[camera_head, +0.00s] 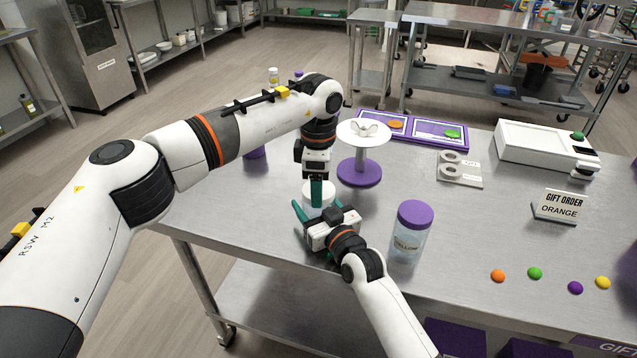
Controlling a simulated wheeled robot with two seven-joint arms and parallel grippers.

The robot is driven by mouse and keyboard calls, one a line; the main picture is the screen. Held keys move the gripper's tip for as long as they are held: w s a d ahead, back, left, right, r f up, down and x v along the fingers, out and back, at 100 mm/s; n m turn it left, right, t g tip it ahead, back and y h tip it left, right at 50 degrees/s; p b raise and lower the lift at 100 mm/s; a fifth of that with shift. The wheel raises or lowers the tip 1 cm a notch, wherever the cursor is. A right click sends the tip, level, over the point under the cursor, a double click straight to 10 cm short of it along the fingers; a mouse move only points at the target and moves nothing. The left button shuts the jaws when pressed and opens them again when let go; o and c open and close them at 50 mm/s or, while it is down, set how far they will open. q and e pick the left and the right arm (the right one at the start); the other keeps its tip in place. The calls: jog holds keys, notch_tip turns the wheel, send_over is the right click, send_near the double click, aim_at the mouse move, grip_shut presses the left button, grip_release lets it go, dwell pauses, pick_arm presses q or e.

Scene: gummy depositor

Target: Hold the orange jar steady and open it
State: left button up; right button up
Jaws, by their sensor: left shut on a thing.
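A pale, whitish jar (309,188) stands on the steel table between my two grippers; its label is hidden and I see no purple lid on it. My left gripper (316,193) points straight down with its teal fingers at the jar's top, shut on it. My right gripper (321,212) comes from the front, low, with one teal finger at the jar's left side. Its body hides the lower jar and most of the other finger, so its grip is unclear. The sign (560,206) reads "GIFT ORDER ORANGE".
A clear jar labelled yellow with a purple lid (415,214) stands close right of my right gripper. A white-topped stand (359,172) is just behind. Several coloured gummies lie at front right. A white machine (545,150) and purple trays (437,132) are at the back.

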pick_arm(q)
jog(key=shift+n, duration=0.5)
jog(key=o, duration=1.1)
jog(key=shift+c, duration=0.2)
jog(key=shift+s+d, duration=0.1)
jog(key=shift+s, duration=0.05)
pick_arm(e)
jog(key=shift+d, duration=0.1)
jog(key=shift+w, duration=0.1)
